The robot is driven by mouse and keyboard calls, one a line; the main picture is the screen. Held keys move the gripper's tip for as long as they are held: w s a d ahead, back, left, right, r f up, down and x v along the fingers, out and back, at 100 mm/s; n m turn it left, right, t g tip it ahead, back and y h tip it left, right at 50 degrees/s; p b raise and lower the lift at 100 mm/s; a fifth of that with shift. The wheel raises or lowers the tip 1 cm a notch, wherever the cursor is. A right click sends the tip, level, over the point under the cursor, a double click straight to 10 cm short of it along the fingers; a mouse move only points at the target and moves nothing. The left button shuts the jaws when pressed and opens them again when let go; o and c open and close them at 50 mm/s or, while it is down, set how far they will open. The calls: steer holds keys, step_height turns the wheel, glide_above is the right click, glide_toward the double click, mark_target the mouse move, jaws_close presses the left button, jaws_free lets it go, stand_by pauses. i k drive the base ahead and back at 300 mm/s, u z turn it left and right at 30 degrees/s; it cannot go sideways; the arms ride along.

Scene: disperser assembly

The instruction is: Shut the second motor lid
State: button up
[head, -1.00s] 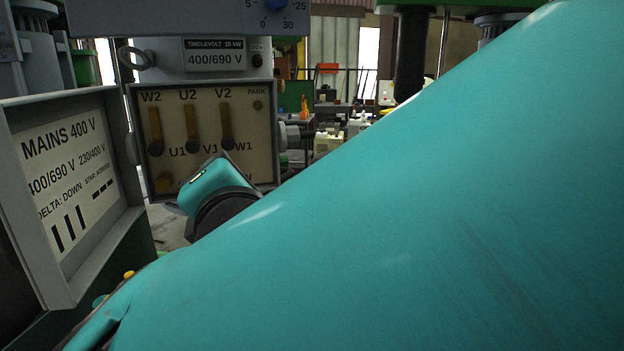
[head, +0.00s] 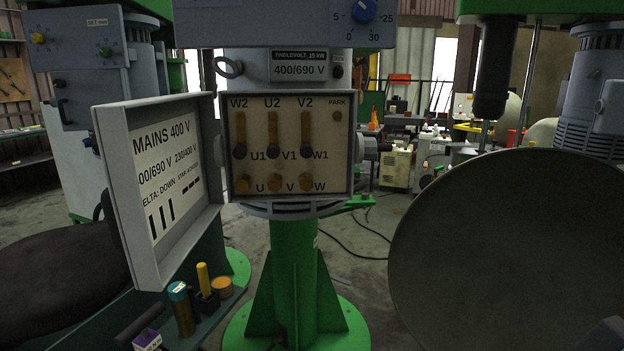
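The motor lid (head: 208,145) is a grey, shallow, box-like cover standing open at the left of the motor's terminal box (head: 350,160). Its inner face carries a white label reading "MAINS 400 V" and points toward me. The terminal box is uncovered. A plate above reads 400/690 V. My gripper is not visible in this view.
A tray (head: 215,320) below the lid holds a teal-capped cylinder (head: 181,305), a yellow piece, an orange-topped piece (head: 222,286) and a purple box (head: 147,340). A green column (head: 293,250) supports the motor. Large dark rounded shapes cover the lower right and left edge.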

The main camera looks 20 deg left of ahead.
mark_target(164, 190)
steer(key=z, duration=0.9)
steer(key=k, duration=1.05)
steer(key=u, duration=1.75)
steer(key=i, duration=1)
steer(key=u, duration=0.25)
steer(key=k, duration=0.6)
steer(key=z, duration=0.05)
steer(key=i, duration=0.2)
steer(key=z, duration=0.05)
